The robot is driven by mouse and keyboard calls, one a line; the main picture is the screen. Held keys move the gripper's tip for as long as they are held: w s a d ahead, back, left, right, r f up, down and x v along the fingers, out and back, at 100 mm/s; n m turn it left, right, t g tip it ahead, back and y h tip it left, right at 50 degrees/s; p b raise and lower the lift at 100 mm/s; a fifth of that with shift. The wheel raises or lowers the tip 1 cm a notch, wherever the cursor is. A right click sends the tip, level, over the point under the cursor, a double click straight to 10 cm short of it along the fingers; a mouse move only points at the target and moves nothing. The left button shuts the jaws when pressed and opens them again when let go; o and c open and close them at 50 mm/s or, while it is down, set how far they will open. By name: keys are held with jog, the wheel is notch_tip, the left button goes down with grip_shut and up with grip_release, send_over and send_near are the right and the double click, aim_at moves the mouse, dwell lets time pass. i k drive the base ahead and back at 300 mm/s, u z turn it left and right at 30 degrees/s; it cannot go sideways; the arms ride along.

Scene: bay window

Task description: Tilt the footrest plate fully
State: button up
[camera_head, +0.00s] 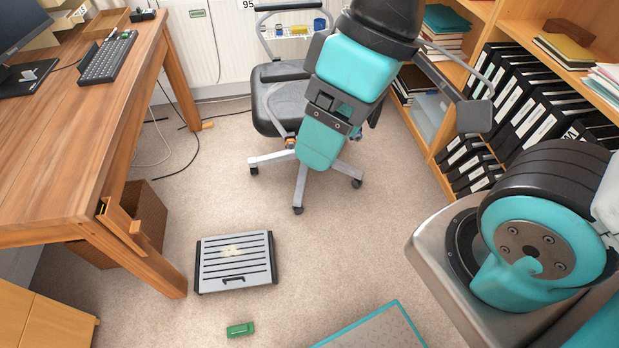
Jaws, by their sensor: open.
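The footrest plate (259,265) is a grey panel with dark ribs across it, a pale yellow patch near its middle and a slot near its front edge. It sits on the carpet between dark side pieces, left of centre. Its exact tilt is hard to tell from above. My gripper (321,148) hangs at the end of my teal and black arm, in front of the office chair in the picture, above and right of the footrest. It is apart from the plate and is open with nothing seen in it. The gap between its fingers is hidden.
A wooden desk (95,130) stands at left, its leg close to the footrest. A wheeled office chair (283,105) stands behind. A green object (240,330) lies on the carpet in front. A teal-edged mat (375,330) lies lower right. Shelves with binders (530,110) line the right.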

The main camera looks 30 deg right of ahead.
aim_at(241, 260)
jog(key=k, duration=1)
jog(key=u, duration=1.45)
jog(key=i, duration=1.3)
jog(key=z, duration=0.85)
